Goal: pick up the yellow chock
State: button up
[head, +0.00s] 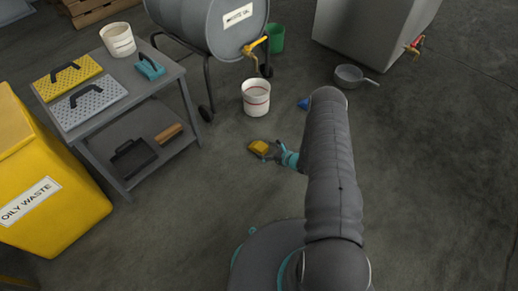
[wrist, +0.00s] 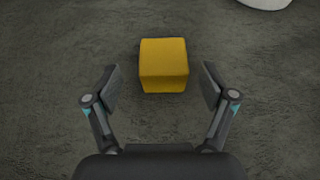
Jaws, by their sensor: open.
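The yellow chock (head: 259,147) is on the concrete floor in the middle of the head view. In the wrist view the chock (wrist: 163,65) is a yellow block between and slightly beyond my fingertips. My gripper (wrist: 158,88) is open, with one finger on each side of the chock and a visible gap on both sides. In the head view my gripper (head: 272,151) is low, right beside the chock, and partly overlaps it. I cannot tell the exact height of the fingers above the floor.
A white bucket (head: 256,97) stands behind the chock, under the grey drum's (head: 205,22) yellow tap. A blue object (head: 303,103) and a grey pan (head: 350,76) lie farther right. A grey cart (head: 120,110) and yellow oily waste bin (head: 45,180) stand left. Floor around the chock is clear.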

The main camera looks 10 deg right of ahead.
aim_at(251, 144)
jog(key=shift+x, duration=2.65)
jog(key=shift+d, duration=0.15)
jog(key=shift+c, duration=0.2)
jog(key=c, duration=1.3)
